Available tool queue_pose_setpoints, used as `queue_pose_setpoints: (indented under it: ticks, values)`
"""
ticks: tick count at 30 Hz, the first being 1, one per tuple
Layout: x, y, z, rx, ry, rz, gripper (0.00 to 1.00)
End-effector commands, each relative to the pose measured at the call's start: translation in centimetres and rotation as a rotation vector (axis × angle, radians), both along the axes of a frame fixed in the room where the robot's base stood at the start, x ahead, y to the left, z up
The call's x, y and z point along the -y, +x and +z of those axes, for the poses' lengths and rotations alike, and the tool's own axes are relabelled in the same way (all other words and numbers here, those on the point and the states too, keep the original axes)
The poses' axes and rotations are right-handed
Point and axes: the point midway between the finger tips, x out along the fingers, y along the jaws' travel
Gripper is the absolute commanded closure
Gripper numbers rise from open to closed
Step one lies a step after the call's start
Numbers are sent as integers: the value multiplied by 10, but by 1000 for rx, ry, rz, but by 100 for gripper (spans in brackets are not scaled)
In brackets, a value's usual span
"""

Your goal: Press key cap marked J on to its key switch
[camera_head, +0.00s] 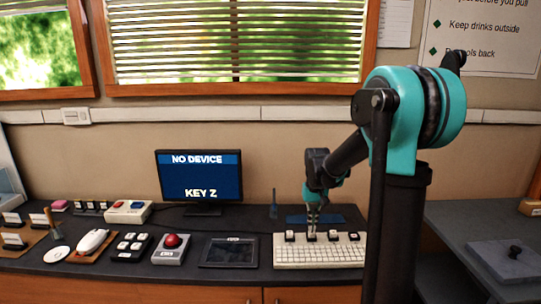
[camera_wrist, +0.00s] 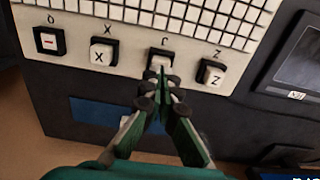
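The pale keyboard (camera_head: 318,259) lies on the dark counter, with a row of key caps on dark switches along its back edge. In the wrist view the keyboard (camera_wrist: 130,58) has printed letters above each switch. A white cap (camera_wrist: 160,58) sits at the third switch from the left, under a mark that looks like an upside-down J. My gripper (camera_wrist: 162,76) has its green fingers together, its tips at this cap's near side. The fingers hide part of the cap, so its letter and seating cannot be told. In the head view my gripper (camera_head: 312,228) points down there.
Other caps beside it are X (camera_wrist: 102,54), Z (camera_wrist: 212,75) and one with a red dash (camera_wrist: 47,42). A blue mat (camera_head: 312,218) lies behind the keyboard. A monitor (camera_head: 200,175) reads "NO DEVICE" and "KEY Z". A tablet (camera_head: 229,253) lies left of the keyboard.

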Motion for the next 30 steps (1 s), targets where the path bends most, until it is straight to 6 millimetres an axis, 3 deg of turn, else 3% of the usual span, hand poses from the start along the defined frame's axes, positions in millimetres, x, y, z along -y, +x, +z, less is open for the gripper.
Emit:
queue_pose_setpoints:
  ticks: [30]
  values:
    - [0, 0, -14, 0, 0, 0, 100]
